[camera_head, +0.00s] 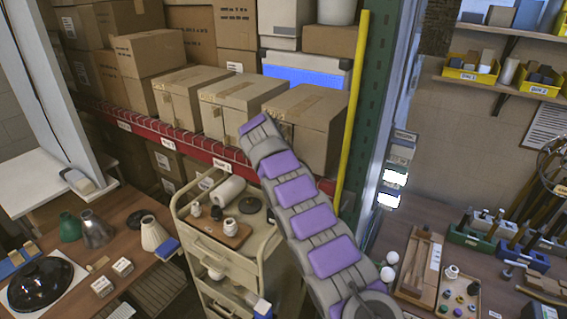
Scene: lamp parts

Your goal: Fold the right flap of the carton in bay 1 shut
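Three brown cartons stand side by side on the red-fronted shelf: a left one (172,102), a middle one (225,122) and a right one (318,130). Small bay labels hang on the red beam, but I cannot read their numbers surely, so I cannot tell which carton is in bay 1. The carton tops look mostly flat, with tape strips; no raised flap is clear. My grey and purple arm reaches up from the bottom right and covers the front left of the right carton. Its far end is by the middle and right cartons. My gripper's fingers do not show.
A yellow pole (349,120) and a green rack upright (377,90) stand right of the cartons. More boxes (150,52) are stacked behind. A beige cart (222,255) with small parts stands below the shelf. Workbenches lie left and right.

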